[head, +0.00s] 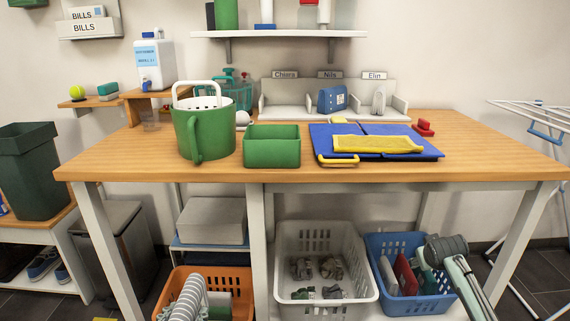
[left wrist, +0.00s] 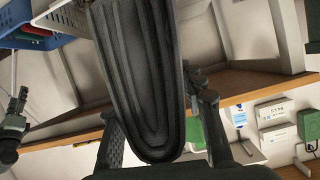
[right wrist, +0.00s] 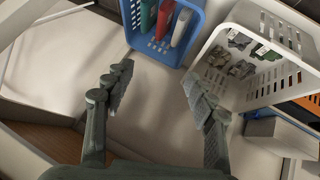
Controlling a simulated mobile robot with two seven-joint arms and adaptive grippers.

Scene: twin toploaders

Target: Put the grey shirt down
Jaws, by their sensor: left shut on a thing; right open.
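My left gripper (left wrist: 158,108) is shut on a dark grey folded cloth (left wrist: 140,60), which I take to be the grey shirt. The cloth extends from between the fingers to the top of the left wrist view, its outline rounded and ridged. I cannot make out the left gripper or the shirt clearly in the head view. My right gripper (right wrist: 157,75) is open and empty, its fingers spread toward the blue basket (right wrist: 188,52). A white basket (head: 340,311) under the table holds small grey bundles. The blue basket (head: 372,270) beside it holds red, green and white items.
The wooden table (head: 480,150) carries a green bucket (head: 226,130), a green bin (head: 272,150) and a blue folding board (head: 405,143) with a yellow cloth (head: 375,145). An orange basket (head: 240,281) stands below left. A drying rack (head: 545,115) is at right.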

